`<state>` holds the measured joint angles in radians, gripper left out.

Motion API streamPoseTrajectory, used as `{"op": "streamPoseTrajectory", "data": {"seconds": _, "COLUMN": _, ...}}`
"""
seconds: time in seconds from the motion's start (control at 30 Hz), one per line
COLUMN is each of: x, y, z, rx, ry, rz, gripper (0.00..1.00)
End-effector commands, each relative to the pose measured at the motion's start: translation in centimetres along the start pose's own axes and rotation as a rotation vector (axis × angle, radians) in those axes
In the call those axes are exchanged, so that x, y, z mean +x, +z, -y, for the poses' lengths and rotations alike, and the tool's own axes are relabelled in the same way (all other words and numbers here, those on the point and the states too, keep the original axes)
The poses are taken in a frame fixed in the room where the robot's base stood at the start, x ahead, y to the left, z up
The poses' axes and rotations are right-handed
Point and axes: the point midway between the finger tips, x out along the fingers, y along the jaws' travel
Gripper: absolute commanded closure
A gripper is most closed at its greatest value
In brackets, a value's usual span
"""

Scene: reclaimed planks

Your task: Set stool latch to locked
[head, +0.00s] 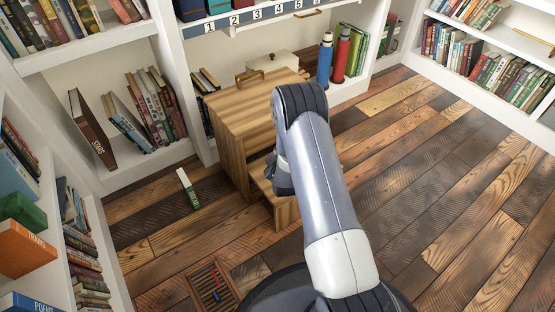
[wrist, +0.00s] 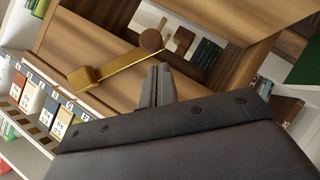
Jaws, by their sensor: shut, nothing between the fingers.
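The wooden step stool (head: 235,115) stands on the plank floor in front of the shelves, its lower step (head: 284,212) partly behind my arm. In the wrist view, a wooden panel (wrist: 95,45) carries the latch, a brass bar (wrist: 118,64) with a squarish end (wrist: 83,79) at lower left and a round brown knob (wrist: 151,40) at the upper right. A small bracket (wrist: 184,38) sits just right of the knob. My gripper (wrist: 157,72) is shut and empty beside the bar, near the knob; contact is unclear. In the head view my arm hides the gripper.
A slatted tray (head: 213,288) lies at the front. Blue (head: 325,62) and red (head: 341,55) cylinders stand behind. Bookshelves enclose the left and back; the floor to the right is clear.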

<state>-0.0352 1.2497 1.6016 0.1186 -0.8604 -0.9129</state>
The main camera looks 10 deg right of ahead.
Motion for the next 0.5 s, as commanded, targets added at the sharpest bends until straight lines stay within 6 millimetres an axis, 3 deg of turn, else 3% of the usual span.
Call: {"op": "streamPoseTrajectory", "data": {"seconds": 0.5, "x": 0.82, "y": 0.86, "z": -0.01, "rx": 0.000, "ry": 0.000, "rz": 0.000, "gripper": 1.00}}
